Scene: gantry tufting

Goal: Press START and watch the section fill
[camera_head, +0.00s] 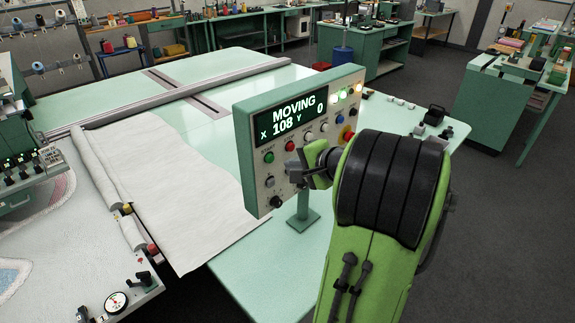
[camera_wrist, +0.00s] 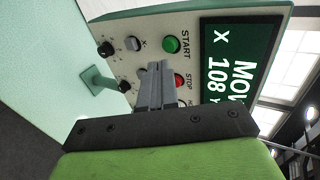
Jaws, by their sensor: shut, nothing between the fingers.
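The control panel (camera_head: 250,140) stands on a post at the table edge. Its display (camera_head: 291,115) reads MOVING, X 108, Y 0. The green START button (camera_head: 269,157) is at the left of the upper button row, with the red STOP button (camera_head: 290,146) beside it. In the wrist view the START button (camera_wrist: 171,44) shows clear of the fingers, and the STOP button (camera_wrist: 180,81) is partly hidden behind them. My gripper (camera_wrist: 157,68) is shut and empty, in front of the panel. I cannot tell whether it touches the panel. White cloth (camera_head: 170,190) lies across the table.
A tufting machine head (camera_head: 22,150) stands at the left over a tufted piece (camera_head: 30,240). A gauge (camera_head: 116,302) sits at the front left. A gantry rail (camera_head: 190,90) crosses the green table. Small items (camera_head: 436,115) lie on the table's right end. Open floor (camera_head: 510,220) lies to the right.

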